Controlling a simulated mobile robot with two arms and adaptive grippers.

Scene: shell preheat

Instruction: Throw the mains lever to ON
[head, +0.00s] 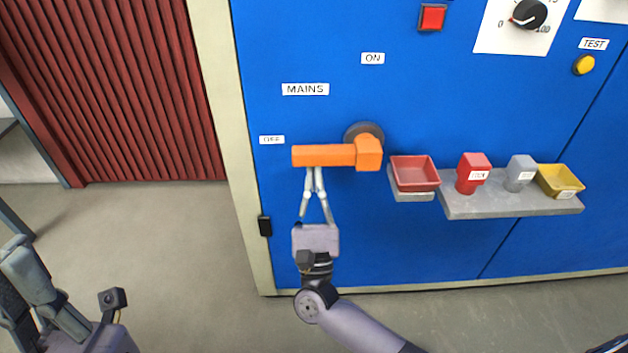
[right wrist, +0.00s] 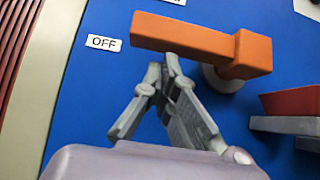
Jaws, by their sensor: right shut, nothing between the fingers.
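The orange mains lever (head: 325,155) lies horizontally on the blue panel, its handle pointing left from a dark round pivot (head: 362,131) toward the OFF label (head: 272,140). The ON label (head: 372,58) is above the pivot. The lever (right wrist: 195,38) also fills the upper middle of the right wrist view, beside the OFF label (right wrist: 104,43). My right gripper (head: 314,172) is shut and empty, its fingertips just under the lever handle; I cannot tell whether they touch it. In the right wrist view its fingertips (right wrist: 166,65) show together below the handle.
A red bin (head: 414,172) stands right of the lever. A grey shelf (head: 480,208) carries red and grey blocks and a yellow bin (head: 560,181). A red button (head: 432,17), dial (head: 530,14) and yellow TEST button (head: 583,65) are higher up.

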